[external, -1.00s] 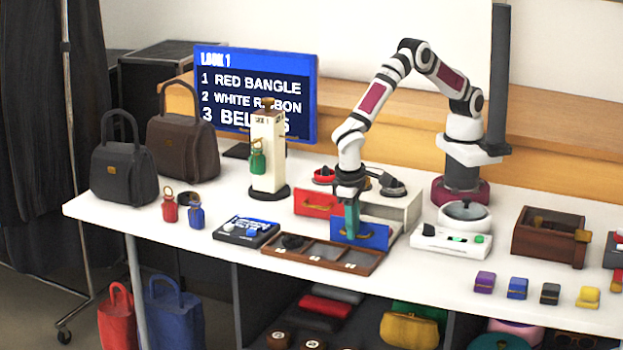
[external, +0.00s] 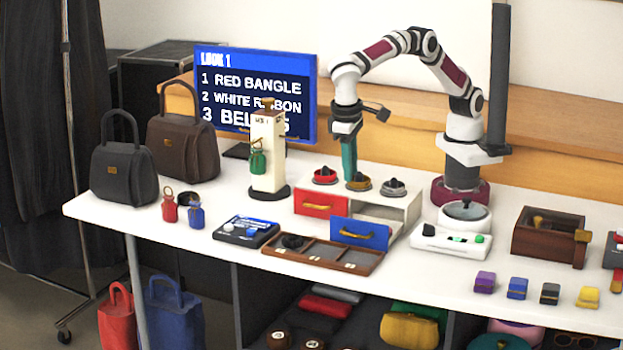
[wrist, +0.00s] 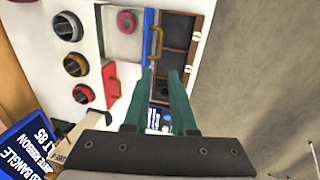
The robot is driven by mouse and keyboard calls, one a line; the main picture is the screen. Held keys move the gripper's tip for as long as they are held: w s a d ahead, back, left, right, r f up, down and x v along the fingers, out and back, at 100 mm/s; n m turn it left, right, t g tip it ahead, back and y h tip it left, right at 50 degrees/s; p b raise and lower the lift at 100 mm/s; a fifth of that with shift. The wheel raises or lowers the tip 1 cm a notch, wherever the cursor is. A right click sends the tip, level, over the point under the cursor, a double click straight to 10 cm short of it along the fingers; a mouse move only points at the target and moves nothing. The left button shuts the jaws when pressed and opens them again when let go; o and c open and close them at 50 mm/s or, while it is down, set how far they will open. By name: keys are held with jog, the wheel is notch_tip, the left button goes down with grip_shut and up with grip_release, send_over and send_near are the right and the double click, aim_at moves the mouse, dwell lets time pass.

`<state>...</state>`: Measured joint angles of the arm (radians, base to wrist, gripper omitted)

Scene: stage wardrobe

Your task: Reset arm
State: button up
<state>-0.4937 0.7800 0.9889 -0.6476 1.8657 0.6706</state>
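My gripper (external: 349,176) hangs with its teal fingers pointing down, above and behind the small drawer cabinet (external: 412,207). In the wrist view my gripper (wrist: 161,78) has its two fingers apart, with nothing held between them. The blue drawer (external: 358,234) is pulled out and the red drawer (external: 321,203) is on its left. In the wrist view, a magenta ring (wrist: 126,22) lies in the opened blue drawer's area.
Red, yellow and grey round stands (external: 394,188) sit on the cabinet top. A brown compartment tray (external: 320,255) lies in front. A screen (external: 255,90) stands behind. A white dish device (external: 452,241) is right.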

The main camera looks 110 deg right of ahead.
jog(key=s+d+r+n+y, duration=0.1)
jog(key=s+d+r, duration=0.3)
jog(key=s+d, duration=0.3)
jog(key=s+d+r+n+y, duration=0.1)
jog(key=s+d+r, duration=0.2)
jog(key=s+d, duration=0.5)
jog(key=s+d+f, duration=0.1)
jog(key=s+f, duration=0.1)
jog(key=s, duration=0.5)
jog(key=s+d+f+n+t+y, duration=0.1)
jog(key=s+d+f, duration=0.1)
jog(key=s, duration=0.5)
jog(key=shift+s+f, duration=0.35)
jog(key=shift+f, duration=0.5)
